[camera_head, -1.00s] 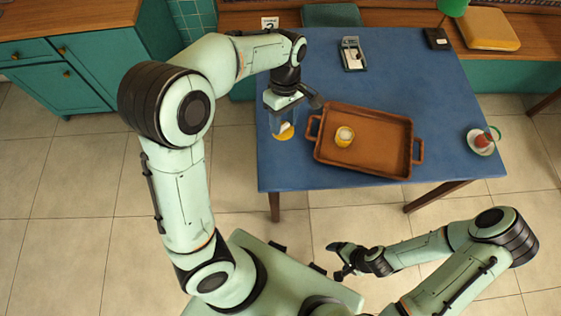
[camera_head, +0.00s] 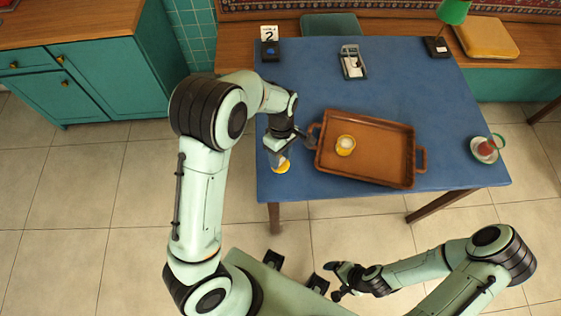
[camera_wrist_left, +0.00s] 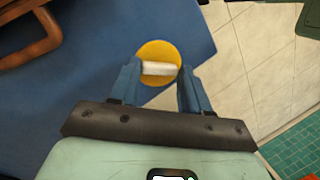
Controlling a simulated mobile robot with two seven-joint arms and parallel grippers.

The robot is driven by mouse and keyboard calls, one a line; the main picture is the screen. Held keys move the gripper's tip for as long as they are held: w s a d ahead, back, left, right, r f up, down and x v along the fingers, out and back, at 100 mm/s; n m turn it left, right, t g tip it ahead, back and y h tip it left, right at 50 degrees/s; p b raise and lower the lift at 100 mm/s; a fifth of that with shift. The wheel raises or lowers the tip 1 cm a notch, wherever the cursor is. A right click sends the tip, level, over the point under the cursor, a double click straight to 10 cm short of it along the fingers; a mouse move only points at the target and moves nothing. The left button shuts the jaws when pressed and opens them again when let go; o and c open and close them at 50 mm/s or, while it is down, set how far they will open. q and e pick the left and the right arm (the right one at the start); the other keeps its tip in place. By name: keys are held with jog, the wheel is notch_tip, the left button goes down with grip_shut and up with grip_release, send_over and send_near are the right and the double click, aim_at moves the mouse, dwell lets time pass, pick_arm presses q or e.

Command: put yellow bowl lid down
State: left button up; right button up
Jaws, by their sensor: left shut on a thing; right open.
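The yellow bowl lid (camera_head: 283,168) is a round yellow disc with a white bar handle. It also shows in the left wrist view (camera_wrist_left: 158,50), over the edge area between blue table and floor. My left gripper (camera_head: 279,151) is shut on the lid's handle, near the table's left edge. I cannot tell whether the lid touches the table. A small yellow bowl (camera_head: 345,146) with pale contents sits in the brown tray, to the right of the lid. My right gripper (camera_head: 338,282) is open and empty, low in front of the table.
The brown tray (camera_head: 395,182) with two handles fills the table's middle, close beside my left gripper. A glass of tea on a saucer (camera_head: 485,151) stands at the right edge. A number card (camera_head: 269,34) and a grey device (camera_head: 352,62) are at the back.

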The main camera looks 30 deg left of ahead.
aim_at(281, 158)
pick_arm(q)
jog(key=shift+f, duration=2.1)
pick_arm(e)
jog(key=shift+s+f, duration=0.2)
jog(key=shift+f, duration=0.1)
pick_arm(q)
jog(key=shift+f, duration=0.1)
jog(key=o, duration=1.1)
jog(key=p+v, duration=0.1)
jog(key=v, duration=1.1)
pick_arm(e)
jog(key=shift+w+r, duration=0.7)
jog(key=shift+r, duration=0.3)
pick_arm(q)
jog(key=shift+s, duration=0.1)
